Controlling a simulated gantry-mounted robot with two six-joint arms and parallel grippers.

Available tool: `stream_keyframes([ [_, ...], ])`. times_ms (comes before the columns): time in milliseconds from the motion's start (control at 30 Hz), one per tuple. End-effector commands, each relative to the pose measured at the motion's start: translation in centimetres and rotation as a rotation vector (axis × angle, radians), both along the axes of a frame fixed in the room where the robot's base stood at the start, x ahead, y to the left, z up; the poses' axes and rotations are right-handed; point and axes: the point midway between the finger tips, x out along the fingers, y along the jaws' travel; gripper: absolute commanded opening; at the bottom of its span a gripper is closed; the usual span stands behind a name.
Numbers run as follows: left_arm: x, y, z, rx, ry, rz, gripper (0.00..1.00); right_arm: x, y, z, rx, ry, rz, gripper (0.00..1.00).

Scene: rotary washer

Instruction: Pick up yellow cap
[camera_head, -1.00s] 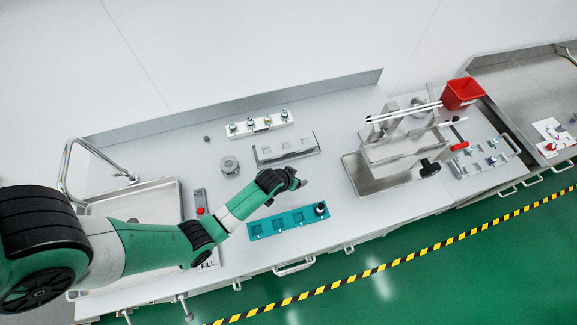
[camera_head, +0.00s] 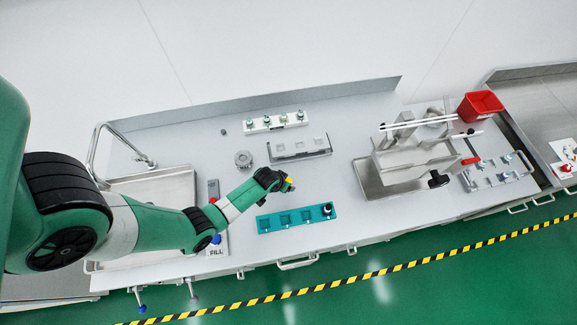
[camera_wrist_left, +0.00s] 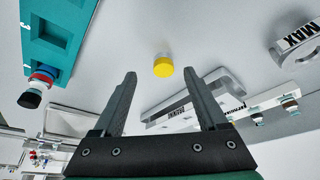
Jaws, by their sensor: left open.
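The yellow cap (camera_wrist_left: 163,66) is a small, short cylinder in the left wrist view, ahead of and between my left gripper's fingertips (camera_wrist_left: 160,74). The fingers are apart and nothing is held. In the head view the yellow cap (camera_head: 290,180) shows as a small patch at the tip of my left gripper (camera_head: 286,186), over the grey worktop. I cannot tell the exact gap between cap and fingers. My right gripper is in neither view.
A teal rack (camera_head: 295,218) lies just in front of the gripper, with a dark-topped part at its right end. A grey rack (camera_head: 300,148), a white rack (camera_head: 275,122) and a round ring part (camera_head: 243,159) lie behind. A metal machine (camera_head: 415,160) stands right.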

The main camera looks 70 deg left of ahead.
Motion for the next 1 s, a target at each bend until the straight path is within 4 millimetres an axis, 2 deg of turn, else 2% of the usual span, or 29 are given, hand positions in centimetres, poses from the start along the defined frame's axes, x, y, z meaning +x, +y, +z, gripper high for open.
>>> stream_keyframes([
  [133, 0.2, 0.2, -0.4, 0.000, 0.000, 0.000, 0.75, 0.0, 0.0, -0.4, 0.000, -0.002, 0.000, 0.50],
  [400, 1.9, 2.0, -4.1, -0.001, 0.001, 0.000, 0.75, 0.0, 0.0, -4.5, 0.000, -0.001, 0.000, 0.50],
  [700, 2.2, 2.2, -4.2, 0.000, 0.000, 0.000, 0.75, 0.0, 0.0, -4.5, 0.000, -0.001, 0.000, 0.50],
  [767, 2.2, 2.2, -4.2, 0.000, 0.000, 0.000, 0.66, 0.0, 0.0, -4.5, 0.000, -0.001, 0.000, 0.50],
  [1000, 2.2, 2.2, -4.2, 0.000, 0.000, 0.000, 0.23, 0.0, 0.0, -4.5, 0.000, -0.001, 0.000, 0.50],
])
